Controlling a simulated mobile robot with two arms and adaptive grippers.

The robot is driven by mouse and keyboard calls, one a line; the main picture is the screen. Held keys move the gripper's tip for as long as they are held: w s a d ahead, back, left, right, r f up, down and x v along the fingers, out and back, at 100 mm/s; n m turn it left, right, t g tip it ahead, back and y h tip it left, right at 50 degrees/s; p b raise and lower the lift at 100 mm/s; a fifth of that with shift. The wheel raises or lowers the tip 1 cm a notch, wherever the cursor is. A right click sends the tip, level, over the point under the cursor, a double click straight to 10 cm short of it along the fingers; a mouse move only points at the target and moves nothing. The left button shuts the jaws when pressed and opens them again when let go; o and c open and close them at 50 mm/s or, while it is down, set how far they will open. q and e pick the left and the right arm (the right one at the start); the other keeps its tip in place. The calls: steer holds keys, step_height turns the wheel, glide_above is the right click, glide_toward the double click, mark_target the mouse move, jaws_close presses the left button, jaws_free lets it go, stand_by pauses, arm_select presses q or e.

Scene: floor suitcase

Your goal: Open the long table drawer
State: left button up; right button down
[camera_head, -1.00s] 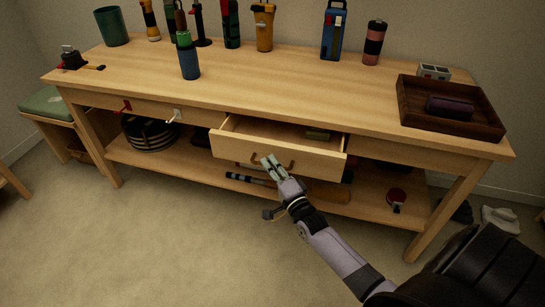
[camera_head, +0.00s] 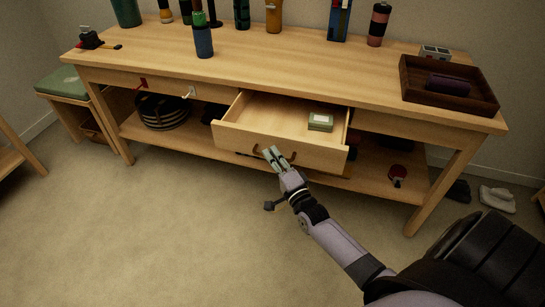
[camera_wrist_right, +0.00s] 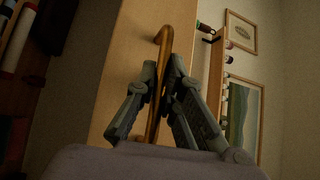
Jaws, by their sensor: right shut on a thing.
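The long wooden table (camera_head: 270,60) has a drawer (camera_head: 285,145) that stands pulled out at its front. The drawer front carries a curved bronze handle (camera_head: 257,149). My right gripper (camera_head: 273,156) is at that handle, and in the right wrist view its fingers (camera_wrist_right: 165,85) are closed around the handle bar (camera_wrist_right: 163,45). The drawer front (camera_wrist_right: 125,50) fills the left middle of the wrist view. My left gripper is not in view.
A dark wooden tray (camera_head: 405,85) holding a purple case (camera_head: 452,84) sits at the table's right end. Several bottles stand along the back, with a blue one (camera_head: 203,40) nearer the front. The lower shelf (camera_head: 375,180) holds a few things. The floor (camera_head: 150,235) in front is clear.

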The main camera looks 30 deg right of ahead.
steer(key=c, duration=1.7)
jaws_free()
steer(key=s, duration=0.4)
steer(key=s+f, duration=0.1)
steer(key=s, duration=0.7)
steer(key=shift+a+f, duration=0.3)
steer(key=shift+a, duration=0.05)
steer(key=shift+w+a, duration=0.1)
